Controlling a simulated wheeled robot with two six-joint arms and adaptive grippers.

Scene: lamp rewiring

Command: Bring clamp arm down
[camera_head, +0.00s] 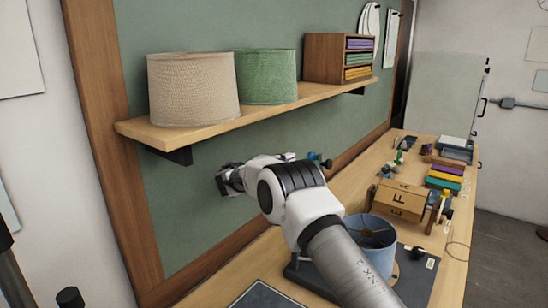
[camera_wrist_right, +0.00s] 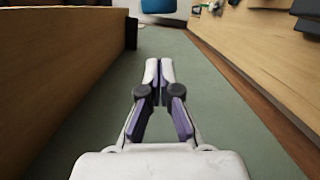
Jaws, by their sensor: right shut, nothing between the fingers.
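My right gripper (camera_head: 222,184) is raised below the wall shelf, close to the green backboard, and its arm crosses the bench. In the right wrist view its fingertips (camera_wrist_right: 159,68) meet, shut and empty. A small blue part with a dark knob (camera_head: 318,158) shows just beyond my right wrist; it may belong to the clamp, but most of it is hidden. A blue thing (camera_wrist_right: 158,5) is cut off at the top of the wrist view, ahead of and apart from the fingertips. I cannot make out the clamp arm itself. My left gripper is not in view.
The shelf (camera_head: 135,130) above my gripper holds a beige lampshade (camera_head: 193,92), a green lampshade (camera_head: 266,78) and a wooden drawer unit (camera_head: 325,58). On the bench (camera_head: 455,235) are a blue lampshade (camera_head: 372,238) by my forearm, a cardboard box (camera_head: 400,203) and coloured bins (camera_head: 445,178).

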